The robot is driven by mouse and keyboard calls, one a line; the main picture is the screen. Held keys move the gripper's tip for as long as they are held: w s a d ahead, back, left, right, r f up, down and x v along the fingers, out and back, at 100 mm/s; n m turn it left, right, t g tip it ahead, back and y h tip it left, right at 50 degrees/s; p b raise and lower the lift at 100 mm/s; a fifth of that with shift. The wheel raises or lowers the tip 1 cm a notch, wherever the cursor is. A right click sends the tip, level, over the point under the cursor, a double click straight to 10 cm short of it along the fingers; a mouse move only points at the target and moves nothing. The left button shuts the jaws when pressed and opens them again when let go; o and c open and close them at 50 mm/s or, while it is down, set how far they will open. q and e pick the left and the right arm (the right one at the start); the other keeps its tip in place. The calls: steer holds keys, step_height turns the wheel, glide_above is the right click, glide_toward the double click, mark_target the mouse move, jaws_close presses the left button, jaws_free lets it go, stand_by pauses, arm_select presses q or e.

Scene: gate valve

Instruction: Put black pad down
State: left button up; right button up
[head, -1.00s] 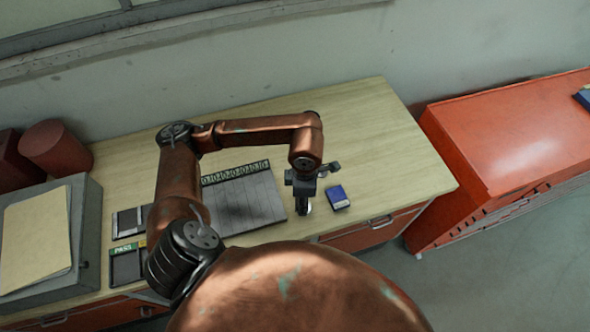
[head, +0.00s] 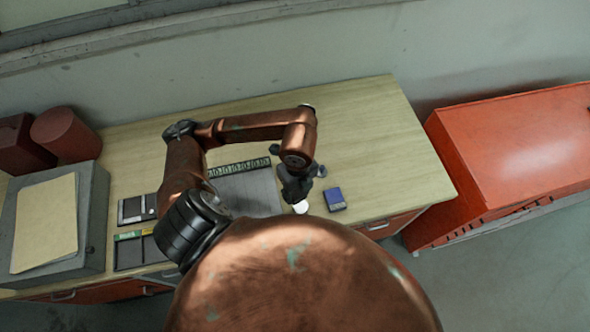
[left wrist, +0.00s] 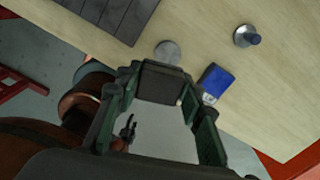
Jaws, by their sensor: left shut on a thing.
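My left gripper (head: 296,185) hangs over the right part of the wooden table, near its front edge. In the left wrist view its two green-lined fingers (left wrist: 160,115) stand apart on either side of a dark, blocky piece, which looks like the black pad (left wrist: 162,84). The gripper is shut on it. In the head view I cannot make the pad out from the dark gripper. A pale round disc (head: 301,208) lies on the table beside the gripper, also seen in the left wrist view (left wrist: 168,52). My right gripper is not in view.
A blue box (head: 335,199) and a small metal knob (left wrist: 247,36) lie close by. A grey slatted board (head: 248,192) and small trays (head: 133,250) lie to the left. The table (head: 385,140) is clear at right. A red cabinet (head: 510,150) stands beyond.

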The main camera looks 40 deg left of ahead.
arm_select(q)
steer(key=shift+n, duration=0.4)
steer(key=shift+w+a, duration=0.15)
steer(key=shift+a, duration=0.1)
steer(key=w+a+f+p, duration=0.1)
steer(key=w+a+f, duration=0.3)
steer(key=w+a+f+p, duration=0.2)
steer(key=w+a+f, duration=0.2)
steer(key=shift+w+a+f, duration=0.15)
steer(key=shift+w+a, duration=0.15)
steer(key=shift+w, duration=0.05)
steer(key=shift+w+a+f, duration=0.4)
steer(key=shift+f, duration=0.3)
step_height(320, 180, down, 3)
steer(key=shift+r+p, duration=0.1)
steer(key=shift+p, duration=0.9)
steer(key=shift+f+b, duration=0.4)
steer(key=shift+f, duration=0.2)
steer(key=o, duration=0.9)
steer(key=shift+s, duration=0.1)
steer(key=o, duration=0.3)
